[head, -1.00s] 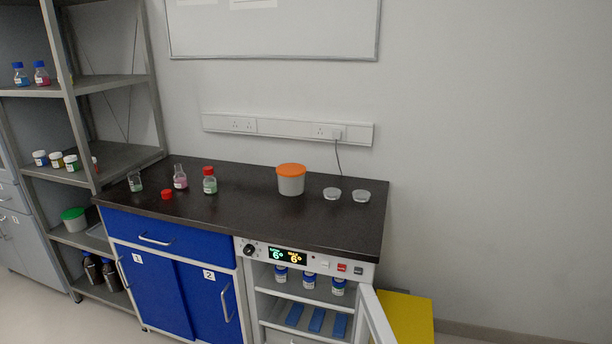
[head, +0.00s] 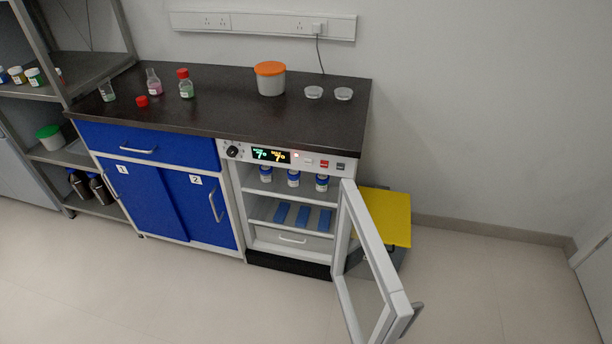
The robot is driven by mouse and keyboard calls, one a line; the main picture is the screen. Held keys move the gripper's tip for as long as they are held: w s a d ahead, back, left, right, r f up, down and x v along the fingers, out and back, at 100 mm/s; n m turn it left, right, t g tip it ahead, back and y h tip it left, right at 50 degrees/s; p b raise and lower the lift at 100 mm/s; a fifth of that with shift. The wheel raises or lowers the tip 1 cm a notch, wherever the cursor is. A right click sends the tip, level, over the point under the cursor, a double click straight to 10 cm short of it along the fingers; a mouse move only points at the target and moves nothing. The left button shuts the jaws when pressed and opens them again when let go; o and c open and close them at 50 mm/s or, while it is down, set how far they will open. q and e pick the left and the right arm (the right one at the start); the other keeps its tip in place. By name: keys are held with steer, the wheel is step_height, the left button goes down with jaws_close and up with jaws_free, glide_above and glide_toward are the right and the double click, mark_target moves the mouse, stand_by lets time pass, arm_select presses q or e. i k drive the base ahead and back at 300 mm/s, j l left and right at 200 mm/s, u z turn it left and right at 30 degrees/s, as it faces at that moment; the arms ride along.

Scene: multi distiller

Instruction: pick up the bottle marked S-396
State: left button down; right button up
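Three small bottles with blue caps and white labels stand upright in a row on the upper shelf of the open fridge under the counter: a left one (head: 266,174), a middle one (head: 293,179) and a right one (head: 321,183). Their labels are too small to read, so I cannot tell which bottle, if any, is marked S-396. A bottle with a red cap and green contents (head: 186,84) stands on the counter, and two dark bottles (head: 79,184) stand on the low shelf at left. Neither of my grippers is in view.
The fridge door (head: 368,255) stands open toward me at right. A yellow-topped bin (head: 385,217) is behind it. The dark counter (head: 225,108) holds a flask, a beaker, an orange-lidded tub (head: 270,79) and two dishes. Floor (head: 200,300) in front of the cabinets is clear.

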mark_target(186, 88)
steer(key=i+j+u, duration=0.15)
steer(key=i+j, duration=0.2)
steer(key=i+j+u, duration=0.1)
steer(key=i+j, duration=0.15)
steer(key=i, duration=0.2)
